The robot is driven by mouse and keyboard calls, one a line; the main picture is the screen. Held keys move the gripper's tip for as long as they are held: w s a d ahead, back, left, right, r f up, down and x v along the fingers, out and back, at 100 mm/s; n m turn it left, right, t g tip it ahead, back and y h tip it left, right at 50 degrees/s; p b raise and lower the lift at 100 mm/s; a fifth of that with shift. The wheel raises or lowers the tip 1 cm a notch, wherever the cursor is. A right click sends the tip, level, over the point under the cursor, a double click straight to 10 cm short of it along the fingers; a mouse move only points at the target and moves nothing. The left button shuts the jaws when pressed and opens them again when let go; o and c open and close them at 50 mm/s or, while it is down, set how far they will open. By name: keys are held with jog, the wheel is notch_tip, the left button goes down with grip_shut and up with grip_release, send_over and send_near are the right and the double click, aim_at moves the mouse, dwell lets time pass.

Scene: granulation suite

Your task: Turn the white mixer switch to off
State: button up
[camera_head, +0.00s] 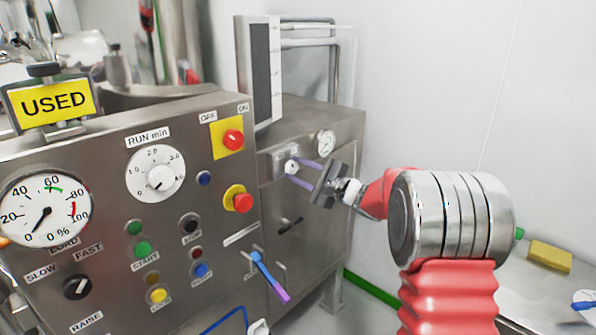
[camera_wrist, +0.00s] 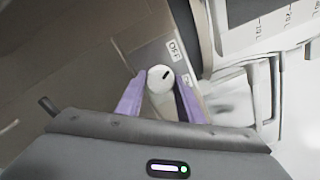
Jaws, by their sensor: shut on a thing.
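The white mixer switch (camera_head: 291,167) is a small round knob on the side panel of the steel cabinet, right of the main control panel. In the wrist view the white switch (camera_wrist: 160,79) shows a short dark mark on its face, with an OFF label (camera_wrist: 172,48) beside it. My gripper (camera_head: 300,172) reaches it from the right, with its two purple fingers on either side of the knob. In the wrist view my gripper (camera_wrist: 160,95) is closed on the knob. The exact finger contact is partly hidden.
A red knob on a yellow plate (camera_head: 232,139) and a red button on a yellow ring (camera_head: 242,202) sit left of the switch. A gauge (camera_head: 325,143) is up to its right. A blue and purple lever (camera_head: 268,276) hangs below. The white wall (camera_head: 430,80) is clear.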

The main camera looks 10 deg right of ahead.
jog(key=shift+d+f, duration=0.1)
dwell(0.4)
jog(key=o, duration=1.1)
jog(key=shift+c, duration=0.2)
jog(key=shift+s, duration=0.1)
jog(key=v, duration=1.3)
jog(key=shift+s+d, duration=0.2)
jog(key=shift+s, duration=0.05)
